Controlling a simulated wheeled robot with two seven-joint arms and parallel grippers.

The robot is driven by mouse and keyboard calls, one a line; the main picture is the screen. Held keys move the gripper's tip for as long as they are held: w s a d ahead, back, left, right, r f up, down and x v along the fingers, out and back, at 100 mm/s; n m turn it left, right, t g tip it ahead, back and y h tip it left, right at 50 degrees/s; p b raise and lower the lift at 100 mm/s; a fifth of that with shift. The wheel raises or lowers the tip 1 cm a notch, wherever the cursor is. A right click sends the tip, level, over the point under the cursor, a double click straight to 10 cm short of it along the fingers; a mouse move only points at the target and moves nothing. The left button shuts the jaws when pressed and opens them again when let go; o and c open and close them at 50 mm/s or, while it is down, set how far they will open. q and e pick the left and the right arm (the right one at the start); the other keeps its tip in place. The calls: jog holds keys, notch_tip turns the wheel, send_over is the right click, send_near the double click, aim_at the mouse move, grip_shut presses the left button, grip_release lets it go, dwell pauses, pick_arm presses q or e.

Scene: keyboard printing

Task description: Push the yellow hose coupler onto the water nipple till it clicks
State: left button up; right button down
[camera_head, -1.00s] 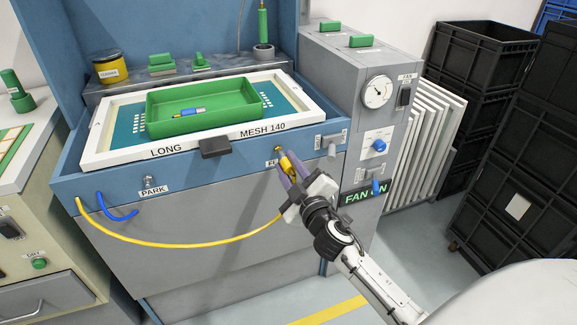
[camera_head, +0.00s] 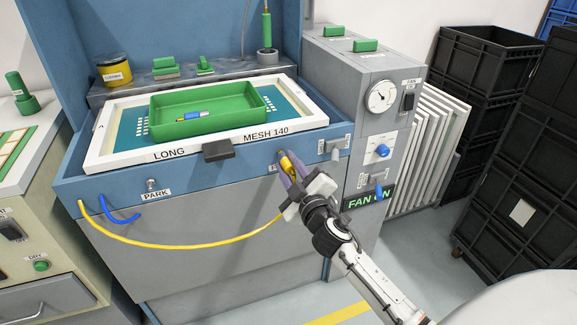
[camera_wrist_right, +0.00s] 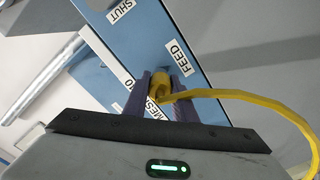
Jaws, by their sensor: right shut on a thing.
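The yellow hose coupler (camera_head: 286,165) is between the fingers of my right gripper (camera_head: 291,172), at the blue front rim of the sink. The right wrist view also shows the coupler (camera_wrist_right: 161,83) between the purple fingers of the gripper (camera_wrist_right: 160,95), beside the FEED label. The yellow hose (camera_head: 180,247) runs from the coupler in a sagging loop to the rim's left end. The water nipple is hidden behind the coupler and fingers, so I cannot tell how far the coupler sits on it. My left gripper is not in view.
A white screen frame (camera_head: 115,155) holding a green tray (camera_head: 215,122) lies on the sink. A PARK fitting (camera_head: 151,185) is left on the rim, a lever valve (camera_head: 336,153) right of the coupler. A grey box with gauge (camera_head: 382,96) stands at right. The floor in front is clear.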

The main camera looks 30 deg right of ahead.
jog(key=shift+s, duration=0.15)
dwell(0.5)
jog(key=c, duration=1.4)
grip_release()
jog(key=shift+w, duration=0.2)
jog(key=shift+s, duration=0.1)
jog(key=shift+v, duration=2.95)
jog(key=shift+s+a, duration=0.1)
jog(key=shift+s, duration=0.3)
jog(key=v, duration=0.9)
jog(key=shift+s+b, duration=0.25)
jog(key=shift+b, duration=0.05)
